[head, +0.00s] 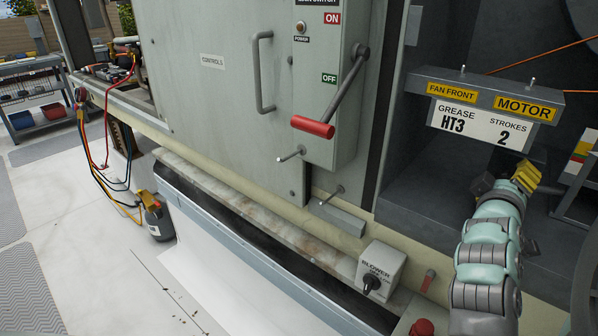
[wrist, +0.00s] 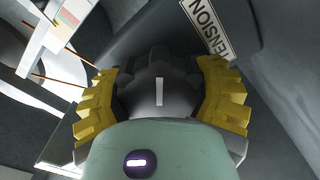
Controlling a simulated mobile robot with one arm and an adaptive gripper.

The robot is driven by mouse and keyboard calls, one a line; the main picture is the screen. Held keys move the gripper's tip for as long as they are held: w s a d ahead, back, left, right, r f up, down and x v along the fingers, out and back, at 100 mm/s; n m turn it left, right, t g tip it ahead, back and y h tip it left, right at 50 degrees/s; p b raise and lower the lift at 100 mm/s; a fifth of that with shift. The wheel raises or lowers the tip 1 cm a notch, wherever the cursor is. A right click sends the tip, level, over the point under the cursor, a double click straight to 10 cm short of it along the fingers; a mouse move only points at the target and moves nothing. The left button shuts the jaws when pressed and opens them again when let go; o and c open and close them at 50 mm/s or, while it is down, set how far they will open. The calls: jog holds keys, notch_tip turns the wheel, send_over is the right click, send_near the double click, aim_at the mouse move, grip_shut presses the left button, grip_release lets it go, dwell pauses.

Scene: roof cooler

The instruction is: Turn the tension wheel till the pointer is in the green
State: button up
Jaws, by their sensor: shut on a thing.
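The tension wheel (wrist: 160,72) is a dark grey lobed knob with a white mark, in the middle of the wrist view. My gripper (wrist: 160,98) is shut on it, with one yellow finger on each side. A plate (wrist: 208,28) with part of the word TENSION is behind it. In the head view my gripper (head: 522,180) is at the right, below the grease sign, and the wheel is mostly hidden there. A plate with red, yellow and green bands (head: 581,153) is at the right edge of the head view. I cannot make out a pointer on it.
A grease sign (head: 490,112) hangs just above my gripper. A grey cabinet (head: 215,95) with a red-handled lever (head: 313,127) stands to the left. A blower switch box (head: 380,270) is low in front. An orange cord runs at the upper right.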

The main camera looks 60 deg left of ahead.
jog(key=shift+r+m+b, duration=0.15)
jog(key=shift+m+b, duration=0.25)
jog(key=shift+m, duration=0.4)
jog(key=shift+r, duration=0.1)
jog(key=o, duration=1.3)
jog(key=shift+s+f, duration=0.15)
jog(key=shift+f, duration=0.05)
jog(key=shift+v, duration=3.65)
jog(key=shift+r, duration=0.1)
